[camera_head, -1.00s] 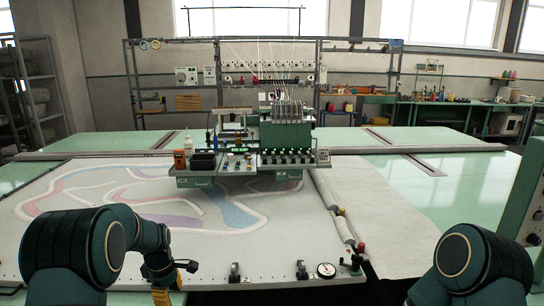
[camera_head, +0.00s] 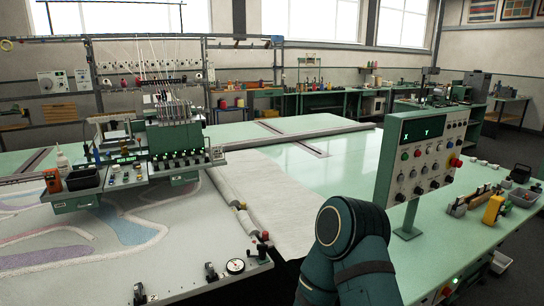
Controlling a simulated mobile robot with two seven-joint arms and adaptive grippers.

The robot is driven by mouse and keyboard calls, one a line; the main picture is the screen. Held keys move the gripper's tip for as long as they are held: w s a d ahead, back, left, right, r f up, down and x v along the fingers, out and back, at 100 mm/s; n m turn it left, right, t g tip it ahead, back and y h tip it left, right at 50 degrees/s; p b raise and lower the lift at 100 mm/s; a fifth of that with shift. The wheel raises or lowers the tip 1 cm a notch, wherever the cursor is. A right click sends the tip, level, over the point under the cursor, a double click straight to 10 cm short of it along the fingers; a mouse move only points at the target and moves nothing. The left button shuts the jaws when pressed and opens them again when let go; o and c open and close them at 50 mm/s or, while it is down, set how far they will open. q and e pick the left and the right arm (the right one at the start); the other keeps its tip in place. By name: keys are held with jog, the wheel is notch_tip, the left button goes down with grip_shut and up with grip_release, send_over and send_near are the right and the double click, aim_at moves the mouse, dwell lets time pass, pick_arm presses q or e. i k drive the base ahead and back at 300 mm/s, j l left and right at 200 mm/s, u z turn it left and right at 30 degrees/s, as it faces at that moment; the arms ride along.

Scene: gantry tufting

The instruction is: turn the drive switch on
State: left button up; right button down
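A green control panel (camera_head: 428,155) stands on a post at the right, with a dark display reading X and Y. Its face carries rows of knobs and small switches (camera_head: 420,172), green lights and a red button (camera_head: 456,162). The switches are too small to tell which is the drive switch or how it is set. My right arm rises at the bottom, left of the panel, but its gripper is out of view. My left arm and gripper are also out of view.
A green side table (camera_head: 450,235) under the panel holds a yellow tool (camera_head: 493,209) and small trays (camera_head: 524,197). The tufting machine (camera_head: 175,140) stands over the patterned cloth (camera_head: 125,228) at left. A dial gauge (camera_head: 235,266) sits at the frame's front edge.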

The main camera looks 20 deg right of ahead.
aim_at(449, 178)
jog(key=z, duration=1.8)
jog(key=i+l+z, duration=0.15)
jog(key=i+l, duration=0.85)
jog(key=i, duration=0.1)
